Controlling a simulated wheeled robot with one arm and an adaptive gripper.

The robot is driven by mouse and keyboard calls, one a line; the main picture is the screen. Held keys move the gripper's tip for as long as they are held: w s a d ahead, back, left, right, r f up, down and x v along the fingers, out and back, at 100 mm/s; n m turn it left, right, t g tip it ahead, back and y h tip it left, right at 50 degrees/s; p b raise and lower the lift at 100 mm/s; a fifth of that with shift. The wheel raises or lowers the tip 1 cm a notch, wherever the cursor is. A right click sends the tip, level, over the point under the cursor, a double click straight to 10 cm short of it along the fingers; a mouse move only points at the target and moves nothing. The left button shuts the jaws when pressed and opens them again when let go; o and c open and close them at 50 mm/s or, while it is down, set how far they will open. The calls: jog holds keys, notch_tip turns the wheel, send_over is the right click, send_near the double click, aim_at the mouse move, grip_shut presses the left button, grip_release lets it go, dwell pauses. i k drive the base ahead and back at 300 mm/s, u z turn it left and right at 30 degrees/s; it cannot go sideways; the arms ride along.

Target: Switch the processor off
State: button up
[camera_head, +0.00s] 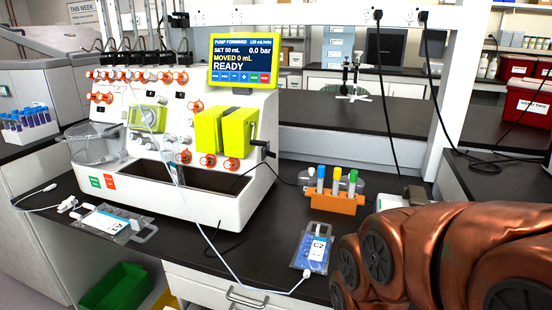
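The processor (225,203) is a white bench machine standing on the dark bench at the left. Its screen (240,60) is lit and reads "PUMP FORWARD", "SET 50 mL", "MOVED 0 mL", "READY" and 0.0 bar. A row of small buttons runs along the screen's bottom, one red at the right end. A green button (95,182) and a red button (109,181) sit side by side low on the processor's front left; their lettering is too small to read. My copper-coloured arm fills the lower right, well apart from the processor. I cannot make out my gripper's fingers.
A bag marked C2 (311,249) lies on the bench front, joined by a tube to the processor. Another bag (108,223) lies at the left. An orange rack (337,202) of capped tubes stands right of the processor. Black cables hang behind.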

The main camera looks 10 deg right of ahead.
aim_at(271, 154)
jog(key=k, duration=1.25)
jog(key=u, duration=0.7)
jog(key=i, duration=1.6)
jog(key=z, duration=0.35)
